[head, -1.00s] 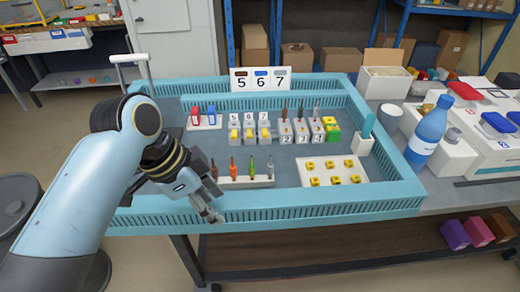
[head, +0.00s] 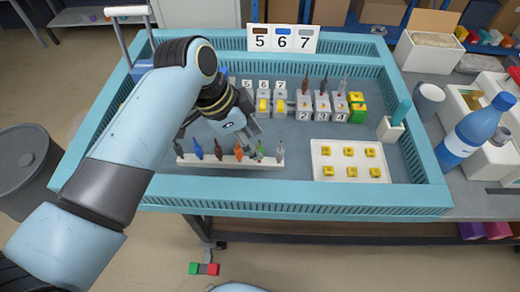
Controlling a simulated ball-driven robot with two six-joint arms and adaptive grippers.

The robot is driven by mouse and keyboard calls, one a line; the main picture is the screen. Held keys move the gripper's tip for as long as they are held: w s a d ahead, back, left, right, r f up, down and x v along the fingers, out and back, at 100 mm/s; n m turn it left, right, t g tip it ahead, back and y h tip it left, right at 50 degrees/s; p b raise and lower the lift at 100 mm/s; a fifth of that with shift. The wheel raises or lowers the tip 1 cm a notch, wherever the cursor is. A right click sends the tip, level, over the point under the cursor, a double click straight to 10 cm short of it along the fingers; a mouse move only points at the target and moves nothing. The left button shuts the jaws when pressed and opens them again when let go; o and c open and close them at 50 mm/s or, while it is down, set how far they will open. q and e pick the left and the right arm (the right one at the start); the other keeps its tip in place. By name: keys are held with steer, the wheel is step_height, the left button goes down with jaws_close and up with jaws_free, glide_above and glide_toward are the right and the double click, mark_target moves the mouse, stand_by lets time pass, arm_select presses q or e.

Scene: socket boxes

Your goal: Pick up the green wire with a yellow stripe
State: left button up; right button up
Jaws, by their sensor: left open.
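The green wire (head: 260,149) stands upright in a white rack (head: 212,162) near the front of the blue-rimmed tray. It is in the right part of the row, between an orange wire (head: 238,152) and a grey wire (head: 280,151). The yellow stripe is too small to make out clearly. My left gripper (head: 251,146) is open, with its fingers pointing down just above and beside the green wire. I cannot tell whether a finger touches it. My right gripper is not in view.
Blue, brown and dark wires share the rack. Numbered socket boxes (head: 305,108) stand behind it, below the 5-6-7 sign (head: 282,38). A white plate with yellow pieces (head: 326,164) lies to the right. The tray's front rim (head: 300,197) is close by.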

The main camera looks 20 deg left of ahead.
mark_target(259, 149)
arm_select(q)
steer(key=x, duration=0.4)
steer(key=shift+d+f, duration=0.15)
steer(key=shift+f, duration=0.15)
steer(key=shift+w+f, duration=0.1)
steer(key=shift+c, duration=1.2)
steer(key=c, duration=0.6)
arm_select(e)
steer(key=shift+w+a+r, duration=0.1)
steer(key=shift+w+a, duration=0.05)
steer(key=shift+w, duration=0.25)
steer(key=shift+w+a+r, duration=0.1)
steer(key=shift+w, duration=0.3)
